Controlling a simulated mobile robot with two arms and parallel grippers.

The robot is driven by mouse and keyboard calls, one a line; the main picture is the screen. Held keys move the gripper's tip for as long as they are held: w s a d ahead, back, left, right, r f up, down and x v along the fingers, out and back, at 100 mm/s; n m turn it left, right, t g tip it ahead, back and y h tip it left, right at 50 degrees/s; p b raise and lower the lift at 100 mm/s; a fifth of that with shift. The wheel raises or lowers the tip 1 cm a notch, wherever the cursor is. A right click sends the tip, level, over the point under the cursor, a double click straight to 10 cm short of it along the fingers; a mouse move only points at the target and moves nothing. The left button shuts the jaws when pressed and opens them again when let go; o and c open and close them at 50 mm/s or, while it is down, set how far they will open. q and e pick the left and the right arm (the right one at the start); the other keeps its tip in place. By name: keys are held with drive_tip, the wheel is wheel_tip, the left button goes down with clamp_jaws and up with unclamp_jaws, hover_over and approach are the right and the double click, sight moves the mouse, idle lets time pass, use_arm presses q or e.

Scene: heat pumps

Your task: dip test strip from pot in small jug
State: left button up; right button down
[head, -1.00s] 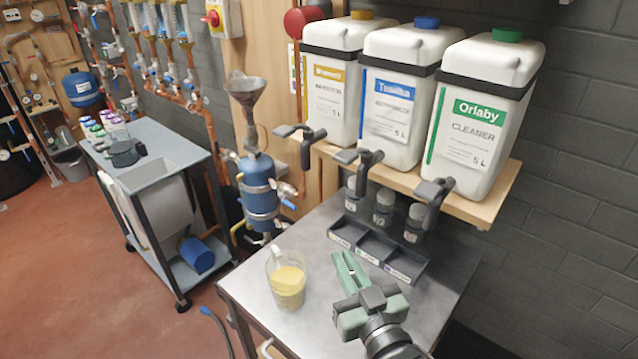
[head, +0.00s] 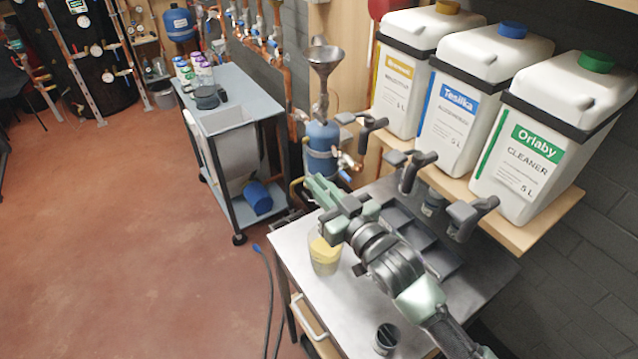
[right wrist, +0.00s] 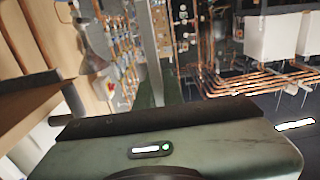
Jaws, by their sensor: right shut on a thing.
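My right gripper (head: 318,190) reaches over the steel table, above and behind a clear jug (head: 324,258) holding yellow liquid. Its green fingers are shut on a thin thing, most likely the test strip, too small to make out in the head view. A dark jug (head: 206,97) stands on the grey trolley. My left gripper is not in view.
The trolley (head: 262,106) also carries several small bottles (head: 197,72). Three white canisters (head: 398,75) stand on a wooden shelf (head: 535,232) with dark taps jutting over the table (head: 300,262). A dark divided tray (head: 440,257) lies under them. The red floor at left is clear.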

wheel_tip(320, 180, down, 11)
drive_tip(key=b, duration=0.7)
drive_tip(key=shift+b, duration=0.3)
drive_tip(key=shift+r, duration=0.25)
idle(1.1)
wheel_tip(320, 180, up, 11)
drive_tip(key=p, duration=1)
drive_tip(key=shift+f, duration=0.2)
